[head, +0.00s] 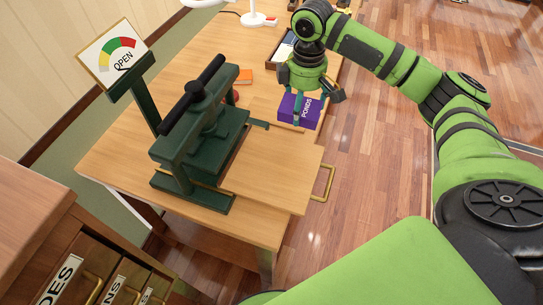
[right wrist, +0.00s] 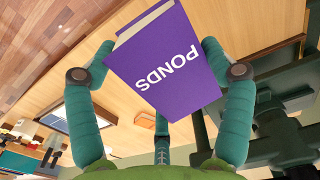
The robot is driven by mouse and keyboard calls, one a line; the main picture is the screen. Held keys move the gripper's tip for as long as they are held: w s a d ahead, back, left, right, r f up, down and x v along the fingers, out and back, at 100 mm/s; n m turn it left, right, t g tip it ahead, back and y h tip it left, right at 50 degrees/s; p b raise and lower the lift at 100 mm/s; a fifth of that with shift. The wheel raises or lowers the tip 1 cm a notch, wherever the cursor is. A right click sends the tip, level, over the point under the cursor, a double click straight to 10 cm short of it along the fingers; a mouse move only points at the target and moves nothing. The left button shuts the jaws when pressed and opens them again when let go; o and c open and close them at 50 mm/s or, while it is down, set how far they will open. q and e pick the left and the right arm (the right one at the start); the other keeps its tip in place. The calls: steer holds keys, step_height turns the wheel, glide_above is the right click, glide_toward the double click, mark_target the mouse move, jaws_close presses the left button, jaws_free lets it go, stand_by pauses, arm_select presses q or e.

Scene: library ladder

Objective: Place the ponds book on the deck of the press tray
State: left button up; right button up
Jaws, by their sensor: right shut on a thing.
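The purple ponds book (head: 300,111) is held in my right gripper (head: 303,103), beyond the far right corner of the press tray. In the right wrist view my right gripper (right wrist: 158,52) has its teal fingers shut on both sides of the ponds book (right wrist: 165,65), whose white PONDS lettering faces the camera. The press tray (head: 268,177) is a flat wooden deck pulled out to the right of the green press, with a brass handle (head: 329,182) at its outer edge. Its deck looks bare. My left gripper is not in view.
The dark green press (head: 203,130) with a black crossbar stands left of the tray on the wooden table (head: 185,72). An orange item (head: 244,76), a dark tray (head: 284,48) and a white lamp base (head: 258,19) lie farther back.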

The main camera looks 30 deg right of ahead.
steer(key=p, duration=0.2)
glide_above(271, 161)
steer(key=f, duration=0.5)
steer(key=shift+d+f, duration=0.2)
steer(key=shift+f, duration=0.1)
steer(key=shift+a+f, duration=0.2)
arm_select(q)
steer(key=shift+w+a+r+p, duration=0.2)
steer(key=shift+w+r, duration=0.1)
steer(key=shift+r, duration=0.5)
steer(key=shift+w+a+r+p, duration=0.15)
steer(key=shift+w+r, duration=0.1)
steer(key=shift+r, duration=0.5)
arm_select(e)
steer(key=shift+f, duration=2)
steer(key=shift+f, duration=0.1)
steer(key=o, duration=1.1)
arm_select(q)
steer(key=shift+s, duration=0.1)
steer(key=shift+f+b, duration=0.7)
arm_select(e)
step_height(271, 161, up, 12)
steer(key=shift+r, duration=0.15)
